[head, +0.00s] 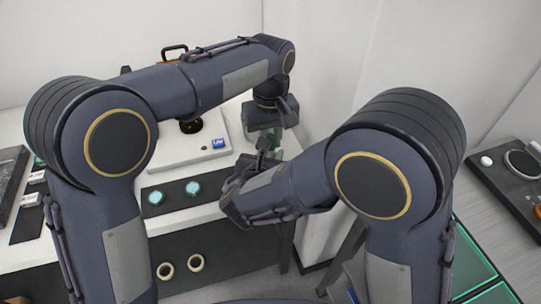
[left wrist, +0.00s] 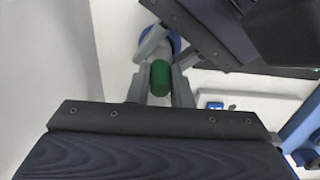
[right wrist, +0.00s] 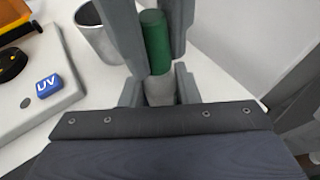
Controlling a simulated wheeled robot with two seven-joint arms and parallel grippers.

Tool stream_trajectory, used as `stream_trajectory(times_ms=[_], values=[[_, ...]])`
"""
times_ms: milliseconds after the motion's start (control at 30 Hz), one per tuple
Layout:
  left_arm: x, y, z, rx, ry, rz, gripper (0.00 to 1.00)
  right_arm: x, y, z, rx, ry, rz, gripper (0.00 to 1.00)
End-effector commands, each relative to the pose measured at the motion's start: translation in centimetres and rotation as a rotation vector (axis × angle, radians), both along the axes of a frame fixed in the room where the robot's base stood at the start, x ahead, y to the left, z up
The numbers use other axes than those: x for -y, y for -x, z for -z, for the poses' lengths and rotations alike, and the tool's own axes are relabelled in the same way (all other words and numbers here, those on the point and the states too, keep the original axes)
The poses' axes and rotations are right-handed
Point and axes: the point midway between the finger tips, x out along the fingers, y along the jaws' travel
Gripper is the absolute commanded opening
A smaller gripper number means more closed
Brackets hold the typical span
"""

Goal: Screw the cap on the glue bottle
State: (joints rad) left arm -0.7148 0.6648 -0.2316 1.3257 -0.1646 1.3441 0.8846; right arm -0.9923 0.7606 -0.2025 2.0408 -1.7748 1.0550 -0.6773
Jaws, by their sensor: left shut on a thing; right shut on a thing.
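A green cylindrical cap (right wrist: 155,42) is between my left gripper's fingers in the right wrist view. It also shows in the left wrist view (left wrist: 160,78), held between the fingers of my left gripper (left wrist: 160,95). The pale grey glue bottle (right wrist: 159,88) is directly below the cap, between the fingers of my right gripper (right wrist: 160,92). Cap and bottle look in line, end to end; I cannot tell whether the thread is engaged.
A metal cup (right wrist: 98,32) stands close to the grippers. A white plate (head: 165,148) with a blue UV block (head: 218,143) lies on the white table. Two teal pieces (head: 193,188) rest on a dark mat. Two rings (head: 196,262) are lower down.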

Motion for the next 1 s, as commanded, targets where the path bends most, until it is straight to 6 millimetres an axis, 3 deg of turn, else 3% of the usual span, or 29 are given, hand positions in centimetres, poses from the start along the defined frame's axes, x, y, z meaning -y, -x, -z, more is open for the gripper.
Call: stream_trajectory(times_ms=[333,467,700,767,900,933,1000], values=[[0.02,0.02,-0.01,-0.001,0.001,0.062,0.0,-0.01,-0.01,-0.01,0.0,0.0,0.0,0.0],[-0.01,-0.01,0.02,-0.001,0.003,0.321,0.0,-0.02,-0.01,-0.01,0.0,0.0,0.0,0.0],[-0.03,0.01,0.04,-0.001,0.003,0.93,0.0,-0.03,0.0,-0.01,0.0,0.0,-0.001,0.0],[-0.03,0.01,0.05,-0.001,0.001,1.033,0.0,-0.02,0.0,-0.01,0.0,0.0,-0.001,0.0],[0.01,0.02,0.03,0.0,0.0,1.031,0.0,-0.02,-0.01,-0.01,0.0,0.0,0.0,0.0],[0.01,0.02,0.03,0.0,0.0,1.03,0.19,-0.02,-0.01,-0.01,0.0,0.0,0.0,0.0],[0.02,0.03,0.04,0.0,0.0,1.03,0.28,-0.01,-0.01,-0.01,0.0,0.0,0.0,0.0]])
